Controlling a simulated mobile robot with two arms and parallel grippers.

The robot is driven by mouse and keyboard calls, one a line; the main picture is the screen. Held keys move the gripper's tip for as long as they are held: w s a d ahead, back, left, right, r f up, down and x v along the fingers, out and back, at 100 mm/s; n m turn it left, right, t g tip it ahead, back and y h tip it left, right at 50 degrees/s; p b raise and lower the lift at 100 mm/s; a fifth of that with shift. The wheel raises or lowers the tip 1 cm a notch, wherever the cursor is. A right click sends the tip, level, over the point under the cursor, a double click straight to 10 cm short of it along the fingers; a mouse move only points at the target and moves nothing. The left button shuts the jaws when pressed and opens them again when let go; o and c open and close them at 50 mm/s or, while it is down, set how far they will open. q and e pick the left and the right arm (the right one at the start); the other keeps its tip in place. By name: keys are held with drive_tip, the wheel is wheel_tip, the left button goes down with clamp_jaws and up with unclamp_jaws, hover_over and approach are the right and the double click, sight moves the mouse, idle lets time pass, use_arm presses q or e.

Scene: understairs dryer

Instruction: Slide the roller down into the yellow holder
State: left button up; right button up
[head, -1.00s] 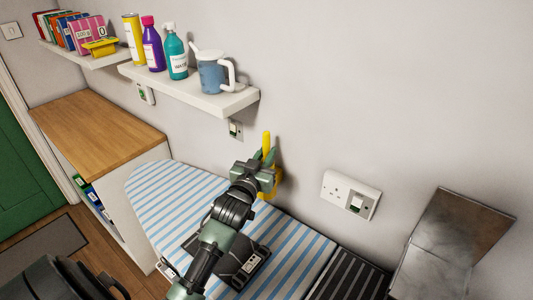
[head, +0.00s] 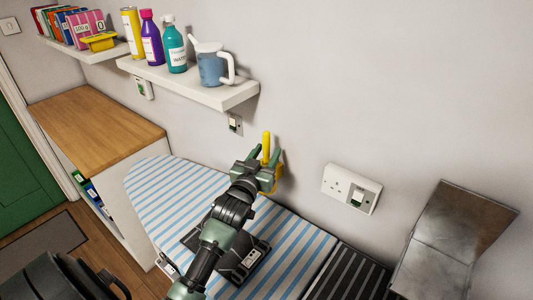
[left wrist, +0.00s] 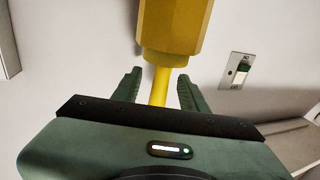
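The yellow roller (head: 266,146) stands upright close to the wall, above the striped ironing board. The yellow holder (head: 278,178) is at the wall just beyond my left gripper and is mostly hidden by it. My left gripper (head: 265,156) is open, with one finger on each side of the roller. In the left wrist view, a narrow yellow shaft (left wrist: 161,85) passes between the spread fingers, with gaps on both sides. A wider faceted yellow part (left wrist: 175,25) joins the shaft. How deep the roller sits in the holder is hidden. My right gripper is not in view.
A white shelf (head: 190,86) with bottles and a jug (head: 211,66) is above left. A wall switch (head: 235,123) and a socket (head: 350,189) flank the gripper. The ironing board (head: 165,190) lies below. A grey metal panel (head: 450,245) stands at the right.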

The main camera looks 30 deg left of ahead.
sight(265, 157)
use_arm(q)
drive_tip(key=shift+s+d+f, duration=0.1)
drive_tip(key=shift+s, duration=0.1)
drive_tip(key=b+v, duration=0.1)
drive_tip(key=v, duration=0.5)
drive_tip(key=shift+s+b, duration=0.25)
drive_tip(key=shift+b, duration=0.15)
drive_tip(key=shift+s+d, duration=0.15)
drive_tip(key=shift+s, duration=0.25)
